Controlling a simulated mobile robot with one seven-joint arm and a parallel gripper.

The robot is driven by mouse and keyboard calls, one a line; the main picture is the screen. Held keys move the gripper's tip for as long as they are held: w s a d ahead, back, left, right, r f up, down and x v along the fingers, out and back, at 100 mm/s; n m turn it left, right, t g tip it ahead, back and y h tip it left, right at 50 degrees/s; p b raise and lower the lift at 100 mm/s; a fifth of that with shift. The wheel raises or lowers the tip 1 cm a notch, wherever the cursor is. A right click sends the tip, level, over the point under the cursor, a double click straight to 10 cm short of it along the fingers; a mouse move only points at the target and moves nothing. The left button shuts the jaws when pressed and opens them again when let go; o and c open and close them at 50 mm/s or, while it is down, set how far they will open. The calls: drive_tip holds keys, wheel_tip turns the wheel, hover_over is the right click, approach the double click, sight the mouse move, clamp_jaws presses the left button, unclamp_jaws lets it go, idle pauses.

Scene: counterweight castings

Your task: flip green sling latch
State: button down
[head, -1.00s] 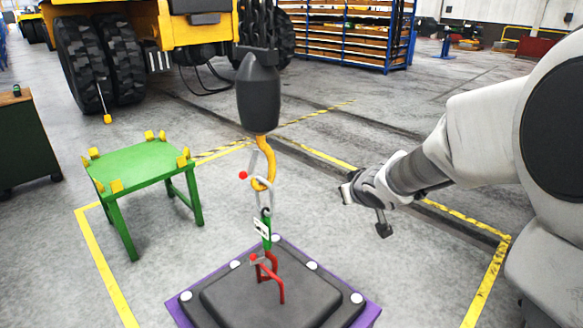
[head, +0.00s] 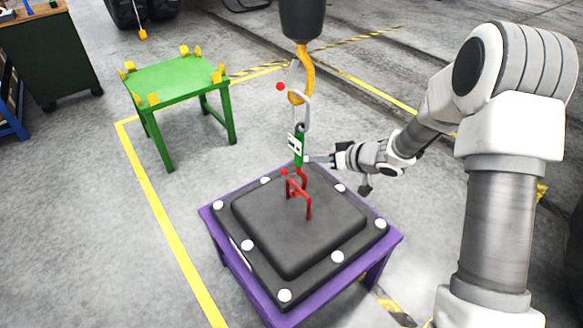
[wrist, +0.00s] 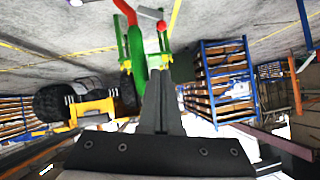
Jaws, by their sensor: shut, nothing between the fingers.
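The green sling (head: 299,152) hangs upright below a grey link, with a white tag (head: 293,144) on its left side. At its lower end is a red hook piece with a small grey latch lever tipped by a red ball (head: 284,172). In the upside-down wrist view the green sling (wrist: 138,68), the red hook (wrist: 124,10) and the red ball (wrist: 162,26) show just beyond the fingers. My gripper (head: 310,158) is shut and empty, close to the sling's right side. I cannot tell whether it touches. The fingertips also show in the wrist view (wrist: 158,72).
A dark casting (head: 280,235) with a red handle (head: 298,192) rests on a purple stand (head: 390,248) below. A yellow crane hook (head: 305,75) with another red-balled latch (head: 280,87) hangs above. A green table (head: 175,75) stands at left; floor between is clear.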

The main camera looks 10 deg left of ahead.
drive_tip(key=s+d+f+b+x, duration=0.1)
drive_tip(key=f+b+x, duration=0.1)
drive_tip(key=x, duration=1)
drive_tip(key=shift+a+f+b, duration=0.3)
drive_tip(key=shift+a+b, duration=0.05)
drive_tip(key=shift+b, duration=0.05)
